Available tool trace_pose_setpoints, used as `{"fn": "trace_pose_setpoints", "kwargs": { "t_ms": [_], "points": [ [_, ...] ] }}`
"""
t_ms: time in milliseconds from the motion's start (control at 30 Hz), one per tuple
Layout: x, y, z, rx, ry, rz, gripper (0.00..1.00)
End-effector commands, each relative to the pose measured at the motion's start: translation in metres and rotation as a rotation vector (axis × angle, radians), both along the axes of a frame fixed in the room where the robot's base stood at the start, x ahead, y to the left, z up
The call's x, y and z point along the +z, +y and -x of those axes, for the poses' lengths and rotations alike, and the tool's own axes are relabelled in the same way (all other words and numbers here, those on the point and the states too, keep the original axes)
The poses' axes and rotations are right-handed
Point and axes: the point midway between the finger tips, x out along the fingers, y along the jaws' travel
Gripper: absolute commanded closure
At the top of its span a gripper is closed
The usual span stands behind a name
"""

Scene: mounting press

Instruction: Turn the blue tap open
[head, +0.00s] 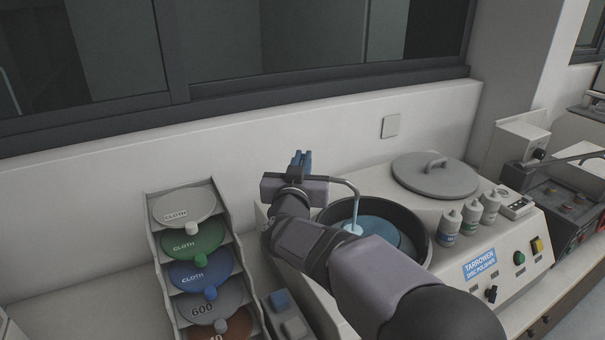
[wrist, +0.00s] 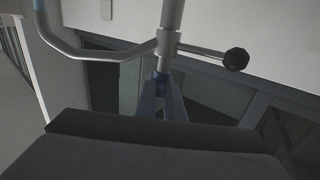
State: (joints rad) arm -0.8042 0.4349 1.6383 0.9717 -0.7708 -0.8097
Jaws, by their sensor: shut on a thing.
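My gripper (head: 301,159) is at the top of the metal pipe beside the polisher bowl. In the wrist view my gripper's two blue-grey fingers (wrist: 161,98) are shut on the blue tap (wrist: 162,76), a small blue piece at the pipe's end. Most of the tap is hidden between the fingers. The bent metal spout (head: 347,186) reaches over the bowl, and it also shows in the wrist view (wrist: 95,52). A pale blue streak (head: 356,215) hangs below the spout's end and looks like water. A side rod with a black knob (wrist: 236,60) sticks out from the pipe.
The disc polisher has a dark bowl (head: 418,222) with a blue disc (head: 385,236). A grey lid (head: 436,176) and several white bottles (head: 470,215) sit to its right. A rack of cloth discs (head: 197,245) stands close at left. A wall (head: 240,150) is behind.

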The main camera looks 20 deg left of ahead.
Motion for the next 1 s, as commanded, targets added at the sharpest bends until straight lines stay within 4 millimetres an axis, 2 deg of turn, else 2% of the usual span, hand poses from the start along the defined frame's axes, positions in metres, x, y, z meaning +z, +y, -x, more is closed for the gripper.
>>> {"fn": "trace_pose_setpoints", "kwargs": {
  "t_ms": [67, 500, 1000],
  "points": [
    [-0.0060, -0.0025, -0.0007, 0.041, -0.003, -0.002, 1.00],
    [-0.0064, -0.0020, -0.0010, 0.229, -0.003, -0.001, 1.00],
    [-0.0016, -0.0006, -0.0008, 0.335, -0.002, 0.000, 1.00]
  ]
}}
